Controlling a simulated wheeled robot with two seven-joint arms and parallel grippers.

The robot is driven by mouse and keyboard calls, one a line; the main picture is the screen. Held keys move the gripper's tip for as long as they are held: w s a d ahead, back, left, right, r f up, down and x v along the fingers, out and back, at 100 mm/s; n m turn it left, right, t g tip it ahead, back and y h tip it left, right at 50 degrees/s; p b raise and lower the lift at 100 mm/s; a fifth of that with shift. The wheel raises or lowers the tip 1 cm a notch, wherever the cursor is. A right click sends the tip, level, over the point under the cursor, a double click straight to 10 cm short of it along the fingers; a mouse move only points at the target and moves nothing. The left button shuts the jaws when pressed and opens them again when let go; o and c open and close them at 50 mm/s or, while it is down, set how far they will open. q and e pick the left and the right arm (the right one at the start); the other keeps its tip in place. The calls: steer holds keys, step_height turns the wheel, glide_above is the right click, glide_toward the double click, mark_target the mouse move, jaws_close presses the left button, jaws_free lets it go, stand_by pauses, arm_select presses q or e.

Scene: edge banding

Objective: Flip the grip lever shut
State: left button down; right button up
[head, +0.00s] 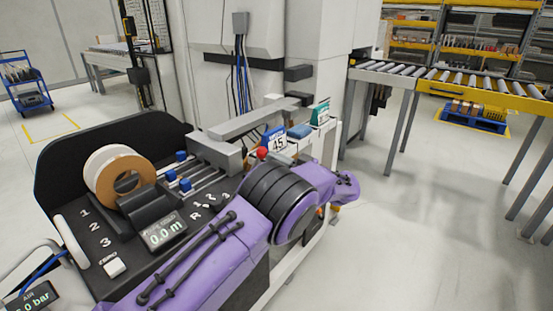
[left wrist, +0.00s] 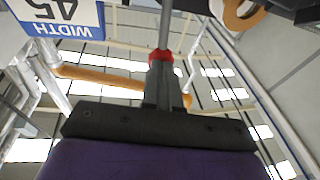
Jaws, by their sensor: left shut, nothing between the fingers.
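A red knob (head: 262,153) shows beside the width sign in the head view, just past my left arm. In the left wrist view the red knob (left wrist: 160,56) sits on a thin grey rod, the lever as it appears. My left gripper (left wrist: 161,72) has its dark fingers together with nothing between them. The fingertips line up with the red knob in that view; I cannot tell whether they touch it. In the head view my purple arm hides the fingers and the lever's lower part. My right gripper is not in view.
The width sign (head: 277,141) reads 45 and also shows upside down in the left wrist view (left wrist: 62,18). A tape roll (head: 104,176), blue blocks and a 0.0 m display (head: 166,232) are on the black panel. A roller conveyor (head: 385,73) stands behind; the floor at right is clear.

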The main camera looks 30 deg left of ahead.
arm_select(q)
steer(key=a+r+h+p, duration=0.4)
steer(key=p, duration=0.5)
steer(key=shift+w+a+r+m, duration=0.15)
steer(key=shift+a+r+m, duration=0.1)
steer(key=shift+m, duration=0.15)
steer(key=a+m+h+p, duration=0.1)
steer(key=a+h+p, duration=0.5)
steer(key=a+p, duration=0.3)
steer(key=shift+w+a+t+h+p, duration=0.3)
steer(key=shift+w+a+h+p, duration=0.1)
steer(key=shift+p, duration=0.2)
steer(key=shift+a, duration=0.1)
